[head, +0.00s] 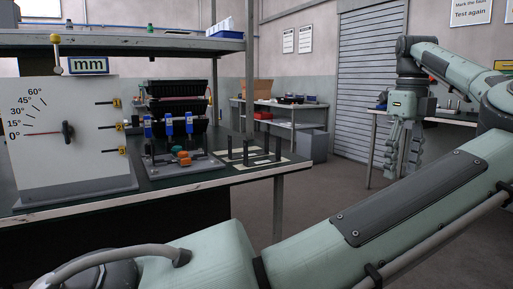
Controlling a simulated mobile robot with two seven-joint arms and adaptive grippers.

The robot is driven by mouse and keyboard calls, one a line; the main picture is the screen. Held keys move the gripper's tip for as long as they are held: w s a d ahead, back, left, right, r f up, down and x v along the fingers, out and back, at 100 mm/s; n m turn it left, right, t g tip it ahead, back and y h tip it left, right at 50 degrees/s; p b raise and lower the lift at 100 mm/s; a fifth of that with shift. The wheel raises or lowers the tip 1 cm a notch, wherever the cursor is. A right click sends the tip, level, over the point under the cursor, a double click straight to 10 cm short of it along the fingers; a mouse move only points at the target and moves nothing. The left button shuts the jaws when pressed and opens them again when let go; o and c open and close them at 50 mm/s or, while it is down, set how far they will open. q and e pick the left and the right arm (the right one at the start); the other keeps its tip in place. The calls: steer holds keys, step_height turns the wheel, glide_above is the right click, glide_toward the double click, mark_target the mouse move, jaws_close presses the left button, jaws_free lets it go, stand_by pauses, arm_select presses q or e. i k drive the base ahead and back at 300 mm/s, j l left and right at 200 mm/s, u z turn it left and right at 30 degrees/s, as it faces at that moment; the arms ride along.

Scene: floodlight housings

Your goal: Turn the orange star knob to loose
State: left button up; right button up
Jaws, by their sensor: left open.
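A small orange knob (184,160) sits low at the front of a grey fixture base on the left bench. Its star shape and its setting are too small to read. Above it stand black finned floodlight housings (176,92) with several blue labelled parts (168,125) in front. My left gripper (402,160) hangs fingers down at the right, open and empty, far from the knob. My right gripper is out of the picture.
A white angle board (80,100) with a black knob (67,131) and a red pointer near 0° stands left of the fixture. Black upright posts (254,146) stand right of it. A shelf (120,42) overhangs the bench. My arm crosses the foreground.

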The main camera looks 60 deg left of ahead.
mark_target(183, 155)
steer(key=j+z, duration=0.15)
steer(key=z, duration=1.55)
steer(key=j+z, duration=0.1)
steer(key=z, duration=0.3)
steer(key=k+z, duration=0.1)
steer(key=z, duration=0.25)
steer(key=j+z, duration=0.1)
steer(key=z, duration=0.3)
steer(key=k+z, duration=0.1)
steer(key=z, duration=0.3)
steer(key=k+j+u, duration=0.15)
steer(key=u, duration=0.15)
steer(key=k+j+u, duration=0.15)
steer(key=u, duration=0.7)
steer(key=k+j+u, duration=0.1)
steer(key=u, duration=0.4)
steer(key=j+u, duration=0.1)
steer(key=u, duration=0.4)
steer(key=j+u, duration=0.1)
steer(key=u, duration=0.4)
steer(key=k+j+u, duration=0.1)
steer(key=u, duration=0.4)
steer(key=j+u, duration=0.1)
steer(key=u, duration=0.95)
steer(key=i+j+u, duration=0.1)
steer(key=u, duration=0.4)
